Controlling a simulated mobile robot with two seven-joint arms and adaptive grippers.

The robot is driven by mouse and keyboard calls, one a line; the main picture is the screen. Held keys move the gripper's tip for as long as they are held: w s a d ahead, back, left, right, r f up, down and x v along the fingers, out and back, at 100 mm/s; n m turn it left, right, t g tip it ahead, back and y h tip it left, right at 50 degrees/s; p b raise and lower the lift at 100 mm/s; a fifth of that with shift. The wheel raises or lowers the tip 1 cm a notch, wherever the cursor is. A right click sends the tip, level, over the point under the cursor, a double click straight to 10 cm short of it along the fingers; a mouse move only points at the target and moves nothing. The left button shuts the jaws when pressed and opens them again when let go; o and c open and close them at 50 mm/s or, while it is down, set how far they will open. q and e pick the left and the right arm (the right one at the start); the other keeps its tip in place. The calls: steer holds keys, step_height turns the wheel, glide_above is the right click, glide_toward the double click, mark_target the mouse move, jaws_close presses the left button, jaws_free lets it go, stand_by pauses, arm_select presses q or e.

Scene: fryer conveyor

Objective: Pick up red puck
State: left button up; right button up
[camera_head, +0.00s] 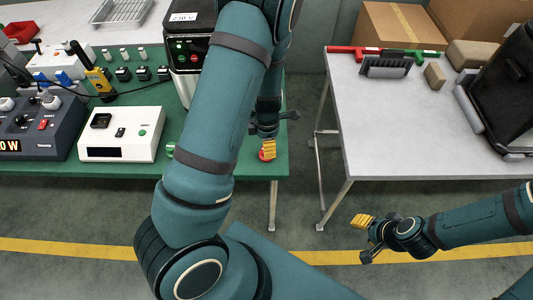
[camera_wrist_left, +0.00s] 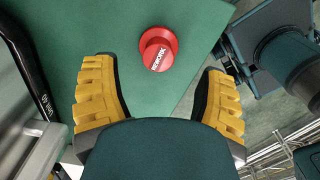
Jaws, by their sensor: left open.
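The red puck (camera_wrist_left: 158,50) stands on the green mat near its corner, with a white "REWORK" label on top. In the left wrist view it lies ahead of the gap between my left gripper's yellow fingers, apart from both. My left gripper (camera_wrist_left: 160,85) is open and empty above the mat. In the head view the red puck (camera_head: 262,156) shows only as a sliver beside the yellow fingers of my left gripper (camera_head: 268,149), which hide most of it. My right gripper (camera_head: 364,236) hangs over the floor at lower right, away from the puck; its finger opening is unclear.
The green-topped table (camera_head: 250,166) ends just right of the puck. A white control box (camera_head: 122,134), a dark control unit (camera_head: 40,125) and a dark machine (camera_head: 187,60) stand on it. A grey table (camera_head: 385,130) stands at right across a floor gap.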

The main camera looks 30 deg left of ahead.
arm_select(q)
step_height(320, 180, down, 5)
steer(key=shift+a+f+b, duration=0.1)
steer(key=shift+a+b, duration=0.05)
steer(key=shift+b, duration=0.4)
jaws_close()
